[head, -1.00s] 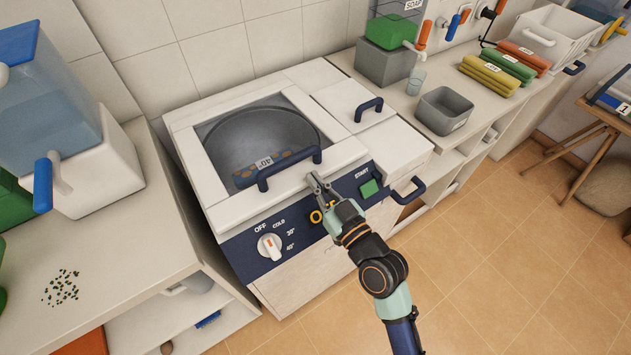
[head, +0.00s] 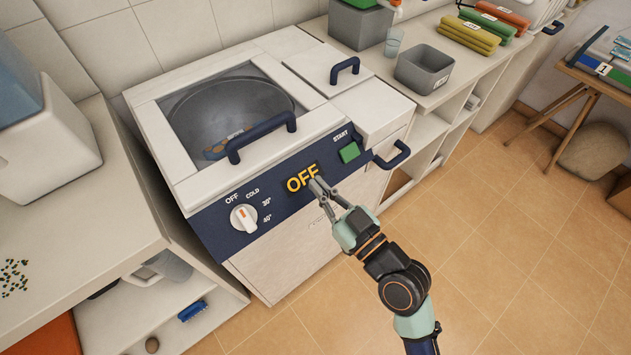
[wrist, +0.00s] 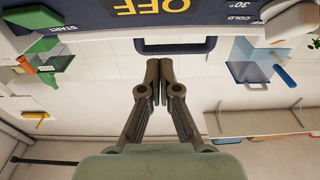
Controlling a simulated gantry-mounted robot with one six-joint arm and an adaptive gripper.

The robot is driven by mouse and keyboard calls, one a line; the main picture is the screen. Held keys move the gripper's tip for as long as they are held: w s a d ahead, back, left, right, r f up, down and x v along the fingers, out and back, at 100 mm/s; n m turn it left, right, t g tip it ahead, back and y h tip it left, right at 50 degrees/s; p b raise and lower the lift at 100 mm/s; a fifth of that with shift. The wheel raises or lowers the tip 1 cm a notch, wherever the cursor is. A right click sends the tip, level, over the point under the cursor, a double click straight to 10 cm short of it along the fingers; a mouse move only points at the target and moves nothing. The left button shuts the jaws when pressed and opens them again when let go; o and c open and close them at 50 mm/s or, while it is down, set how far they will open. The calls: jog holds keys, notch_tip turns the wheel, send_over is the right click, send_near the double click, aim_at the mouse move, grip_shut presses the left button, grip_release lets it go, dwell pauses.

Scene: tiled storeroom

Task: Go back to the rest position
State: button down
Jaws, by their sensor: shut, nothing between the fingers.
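My gripper (head: 318,190) is shut and empty. In the head view it is in front of the washing machine's dark blue panel (head: 222,242), overlapping the right end of the yellow OFF display (head: 302,178). I cannot tell how far it is from the panel. In the wrist view its fingers (wrist: 166,70) lie together, with the OFF display (wrist: 150,6) at the top edge. The machine's glass lid (head: 290,87) is down, with its dark blue handle (head: 262,138) at the front. A white dial (head: 243,217) and a green START button (head: 349,152) sit on the panel.
A grey bin (head: 424,69) and folded cloths stand on the right counter. A blue handle (head: 392,156) juts out at the machine's right. The left counter (head: 70,240) holds a white-based container (head: 45,150). The tiled floor (head: 500,250) ahead is mostly clear.

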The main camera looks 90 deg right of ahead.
jog(key=shift+r, duration=0.1)
dwell(0.3)
jog(key=w+a+r+n+t+y+p, duration=0.1)
jog(key=w+a+r+n+y+p, duration=0.2)
jog(key=w+a+r+y+p, duration=0.35)
jog(key=w+a+r+n+t+y+p, duration=0.1)
jog(key=w+a+r+n+y+p, duration=0.25)
jog(key=w+a, duration=0.6)
jog(key=w+a+r+n+g+y+p, duration=0.1)
jog(key=w+a+r+y+p, duration=0.2)
jog(key=a, duration=0.5)
jog(key=w+a+r+n+g+y+p, duration=0.15)
jog(key=w+a+r+p, duration=0.3)
jog(key=a, duration=0.45)
notch_tip(320, 180, up, 36)
jog(key=s+p, duration=0.1)
jog(key=p, duration=3.6)
jog(key=shift+r+h+p, duration=0.25)
jog(key=shift+h+p, duration=0.1)
